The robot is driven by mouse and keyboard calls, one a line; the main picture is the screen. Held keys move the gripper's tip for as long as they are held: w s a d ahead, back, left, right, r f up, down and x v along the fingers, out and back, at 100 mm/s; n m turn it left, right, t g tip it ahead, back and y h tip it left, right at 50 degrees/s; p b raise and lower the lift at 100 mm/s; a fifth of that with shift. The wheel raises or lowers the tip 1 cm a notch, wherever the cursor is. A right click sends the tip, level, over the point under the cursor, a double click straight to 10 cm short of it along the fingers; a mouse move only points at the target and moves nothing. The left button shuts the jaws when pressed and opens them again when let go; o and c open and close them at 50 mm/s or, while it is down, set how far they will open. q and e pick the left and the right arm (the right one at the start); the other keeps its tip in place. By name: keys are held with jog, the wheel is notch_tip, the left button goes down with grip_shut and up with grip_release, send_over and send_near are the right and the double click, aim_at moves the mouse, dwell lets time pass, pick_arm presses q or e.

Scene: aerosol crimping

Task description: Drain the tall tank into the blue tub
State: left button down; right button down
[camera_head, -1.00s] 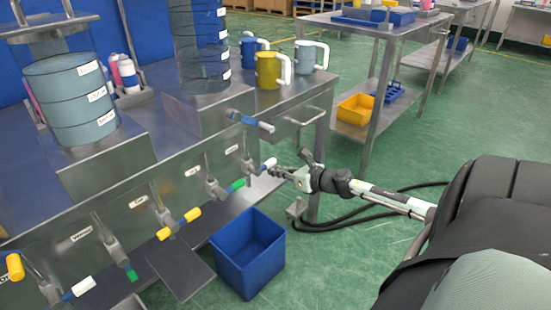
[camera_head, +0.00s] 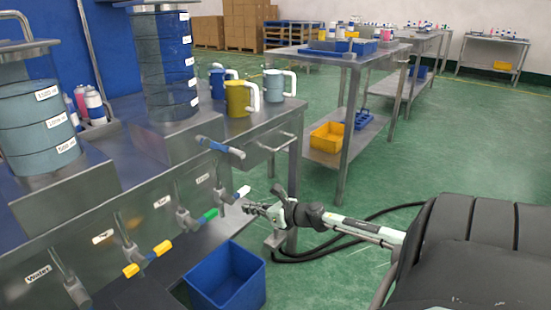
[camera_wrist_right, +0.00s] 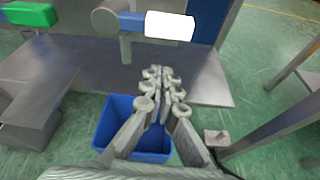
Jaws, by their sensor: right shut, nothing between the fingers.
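The tall tank (camera_head: 166,62), a clear cylinder with dark blue bands and white labels, stands on a steel base on the bench. A blue-and-white valve handle (camera_head: 222,147) sticks out from that base. The blue tub (camera_head: 228,280) is on the floor below the bench front and also shows in the right wrist view (camera_wrist_right: 112,128). My right gripper (camera_head: 250,207) is shut and empty, just below a white-tipped valve handle (camera_head: 242,191). In the right wrist view that white handle (camera_wrist_right: 170,26) lies beyond the fingertips (camera_wrist_right: 161,74), apart from them. My left gripper is out of view.
A shorter tank (camera_head: 38,125) stands at left. Green (camera_head: 207,216) and yellow (camera_head: 147,259) valve handles line the bench front. Yellow (camera_head: 238,98) and other mugs stand on the bench. Black hoses lie on the floor.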

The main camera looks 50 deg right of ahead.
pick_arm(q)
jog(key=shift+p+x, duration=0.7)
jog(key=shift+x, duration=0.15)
pick_arm(e)
jog(key=v, duration=1)
jog(key=shift+a+f, duration=0.15)
jog(key=shift+a, duration=0.05)
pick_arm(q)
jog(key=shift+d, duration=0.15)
